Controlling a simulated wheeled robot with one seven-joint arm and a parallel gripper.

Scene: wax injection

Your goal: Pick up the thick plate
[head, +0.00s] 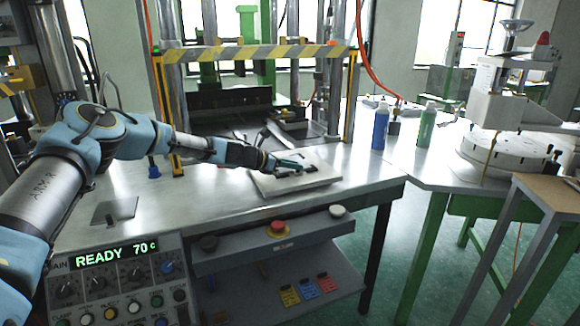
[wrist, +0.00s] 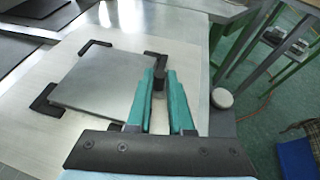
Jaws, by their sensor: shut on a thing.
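The thick plate is a square grey metal plate (wrist: 100,82) on a pale board (wrist: 185,52), with black corner brackets (wrist: 46,100) around it in the wrist view. My gripper (wrist: 159,82), with teal fingers, is at the plate's right edge. The fingers are shut with a small gap, and a dark piece shows between their tips. The fingers hide that edge, and I cannot tell whether the plate is clear of the board. In the head view my gripper (head: 297,166) is low over the board (head: 318,181) on the steel table.
Another flat plate (head: 115,209) lies on the table at left. A yellow-black striped bar (head: 255,52) crosses the press behind my gripper. A blue bottle (head: 380,127) and a green bottle (head: 426,125) stand at right. A control panel (head: 120,285) is in front.

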